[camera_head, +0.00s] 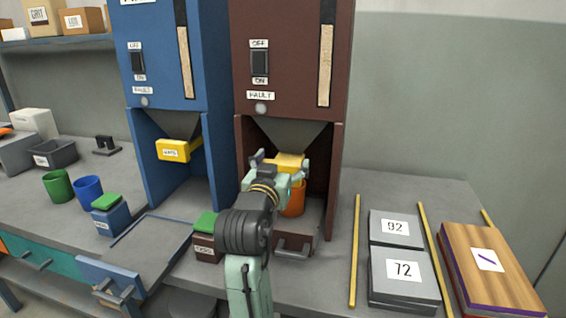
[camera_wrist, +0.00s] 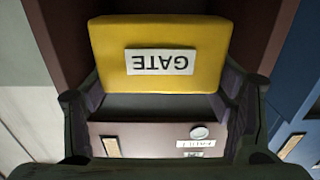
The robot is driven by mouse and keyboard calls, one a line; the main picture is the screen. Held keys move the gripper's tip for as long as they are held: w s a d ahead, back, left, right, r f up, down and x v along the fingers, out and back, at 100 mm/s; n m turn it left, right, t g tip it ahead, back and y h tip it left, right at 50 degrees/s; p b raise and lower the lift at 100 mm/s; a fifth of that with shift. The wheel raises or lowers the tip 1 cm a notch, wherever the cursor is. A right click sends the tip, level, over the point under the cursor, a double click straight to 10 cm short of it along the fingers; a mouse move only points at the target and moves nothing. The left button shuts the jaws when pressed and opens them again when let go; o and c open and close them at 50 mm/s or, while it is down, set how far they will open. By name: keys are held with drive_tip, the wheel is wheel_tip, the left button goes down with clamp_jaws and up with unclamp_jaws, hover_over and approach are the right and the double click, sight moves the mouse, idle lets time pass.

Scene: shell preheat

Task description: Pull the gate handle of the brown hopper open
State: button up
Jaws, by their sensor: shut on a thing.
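The brown hopper (camera_head: 291,60) stands right of the blue hopper, with a grey funnel under its body. Its yellow gate handle (camera_head: 290,160) is under the funnel, partly hidden by my gripper (camera_head: 281,172). In the wrist view the yellow handle (camera_wrist: 160,50) carries a label reading GATE, upside down. My gripper's fingers (camera_wrist: 163,95) are on both sides of the handle, shut on it. An orange cup (camera_head: 294,200) stands below the handle, partly hidden behind my gripper.
The blue hopper (camera_head: 165,50) with its own yellow handle (camera_head: 173,150) is close on the left. A brown box with a green top (camera_head: 206,222) stands left of my arm. Numbered grey plates (camera_head: 403,275) and a wooden block (camera_head: 490,268) lie on the right. Green and blue cups stand far left.

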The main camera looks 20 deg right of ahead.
drive_tip(key=o, duration=1.7)
drive_tip(key=shift+s+a, duration=0.1)
drive_tip(key=v, duration=0.7)
drive_tip(key=shift+s+a, duration=0.15)
drive_tip(key=shift+s, duration=0.1)
